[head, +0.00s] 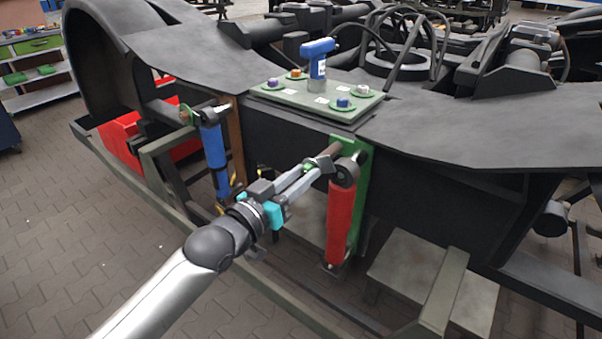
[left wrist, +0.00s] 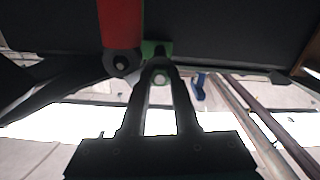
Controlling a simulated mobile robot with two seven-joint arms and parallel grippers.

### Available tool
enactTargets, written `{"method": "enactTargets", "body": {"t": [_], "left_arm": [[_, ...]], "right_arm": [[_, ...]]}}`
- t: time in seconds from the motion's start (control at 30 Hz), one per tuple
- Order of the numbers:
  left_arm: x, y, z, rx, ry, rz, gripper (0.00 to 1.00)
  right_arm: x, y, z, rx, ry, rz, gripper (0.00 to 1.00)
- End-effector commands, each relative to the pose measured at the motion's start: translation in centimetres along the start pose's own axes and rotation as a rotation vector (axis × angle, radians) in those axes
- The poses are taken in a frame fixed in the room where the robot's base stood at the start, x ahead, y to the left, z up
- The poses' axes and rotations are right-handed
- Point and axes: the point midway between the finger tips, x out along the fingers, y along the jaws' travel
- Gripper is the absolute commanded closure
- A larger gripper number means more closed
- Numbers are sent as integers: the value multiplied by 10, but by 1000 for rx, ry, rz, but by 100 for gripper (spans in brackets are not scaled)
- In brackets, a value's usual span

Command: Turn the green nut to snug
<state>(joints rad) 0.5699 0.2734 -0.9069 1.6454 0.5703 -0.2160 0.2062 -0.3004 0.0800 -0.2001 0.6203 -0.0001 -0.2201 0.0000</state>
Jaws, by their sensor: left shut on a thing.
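The red damper (head: 340,222) hangs by its upper eye (head: 346,172) at the green bracket (head: 364,190) on the frame's side. My left gripper (head: 322,164) reaches in from the left, its fingers closed together at the bolt end beside that eye. A small green part, seemingly the green nut (head: 309,166), shows at the fingertips. In the left wrist view the fingertips (left wrist: 160,68) meet in front of the green bracket (left wrist: 152,47), with a pale greenish round part (left wrist: 160,78) between the fingers. The fingers hide most of the nut. My right gripper is out of view.
A blue damper (head: 214,155) hangs at a brown bracket (head: 236,150) left of my gripper. A tray (head: 315,98) on the frame holds several coloured nuts and an upright blue tool (head: 318,58). A red box (head: 122,135) stands behind the rail at left.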

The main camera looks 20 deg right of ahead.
Motion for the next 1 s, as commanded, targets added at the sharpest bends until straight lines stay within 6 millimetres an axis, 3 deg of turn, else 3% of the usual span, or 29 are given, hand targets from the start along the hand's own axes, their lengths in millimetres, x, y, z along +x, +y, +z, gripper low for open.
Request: {"method": "enactTargets", "body": {"t": [0.4, 0.97, 1.0], "left_arm": [[0, 0, -1, 195, 1, -1, 100], [0, 0, -1, 222, 2, 0, 100], [0, 0, -1, 222, 3, 0, 68]], "right_arm": [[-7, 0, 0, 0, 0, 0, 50], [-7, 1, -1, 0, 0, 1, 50], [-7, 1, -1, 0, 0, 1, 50]]}}
